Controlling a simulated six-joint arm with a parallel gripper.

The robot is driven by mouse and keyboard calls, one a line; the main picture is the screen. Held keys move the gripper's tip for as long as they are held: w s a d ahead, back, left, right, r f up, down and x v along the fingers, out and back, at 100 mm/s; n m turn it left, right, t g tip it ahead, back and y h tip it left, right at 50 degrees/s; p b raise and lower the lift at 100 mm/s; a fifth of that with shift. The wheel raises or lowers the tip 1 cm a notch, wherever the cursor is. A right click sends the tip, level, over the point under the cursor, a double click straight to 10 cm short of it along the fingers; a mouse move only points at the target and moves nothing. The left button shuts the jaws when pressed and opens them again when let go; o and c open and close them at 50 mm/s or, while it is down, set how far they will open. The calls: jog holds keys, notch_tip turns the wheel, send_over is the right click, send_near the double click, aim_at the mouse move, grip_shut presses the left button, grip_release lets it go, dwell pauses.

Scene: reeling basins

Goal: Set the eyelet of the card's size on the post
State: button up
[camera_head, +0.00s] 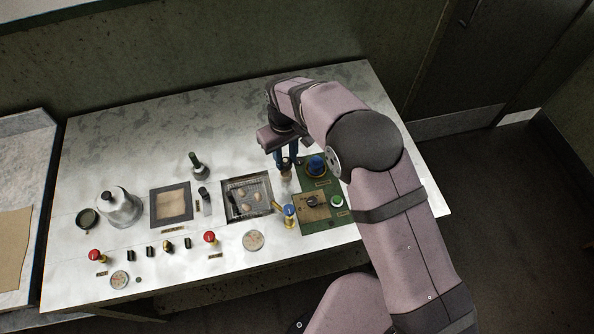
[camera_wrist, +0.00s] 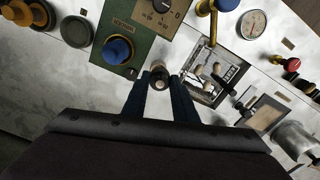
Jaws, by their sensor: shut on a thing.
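My gripper (camera_head: 284,160) is over the back left edge of the green panel, just right of the basin. In the wrist view its blue fingers (camera_wrist: 160,80) are shut on a small dark round piece with a pale brownish end (camera_wrist: 158,80). In the head view the piece's tan end (camera_head: 286,171) shows under the fingers; I cannot tell whether it touches the surface below. Several small dark and brass pieces stand in a row at the table's front, one of them brass-banded (camera_head: 168,246). I cannot identify the size card or the post with certainty.
A basin with pale cocoons (camera_head: 235,213) lies left of my gripper. A blue dome (camera_head: 317,165) and a brass tap with blue handle (camera_head: 289,211) stand close by. Farther left are a tan framed screen (camera_head: 155,220), a dark upright handle (camera_head: 198,167) and a metal bell-shaped vessel (camera_head: 126,213). The back table is clear.

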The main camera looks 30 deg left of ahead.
jog(key=shift+w+a+r, duration=0.4)
jog(key=shift+a+r, duration=0.15)
jog(key=shift+r, duration=0.15)
jog(key=shift+d+n, duration=0.1)
jog(key=shift+n, duration=0.2)
jog(key=shift+f+b, duration=1.3)
jog(key=shift+f, duration=0.75)
jog(key=shift+f+b, duration=0.9)
jog(key=shift+f, duration=0.5)
dwell(1.1)
jog(key=o, duration=1.1)
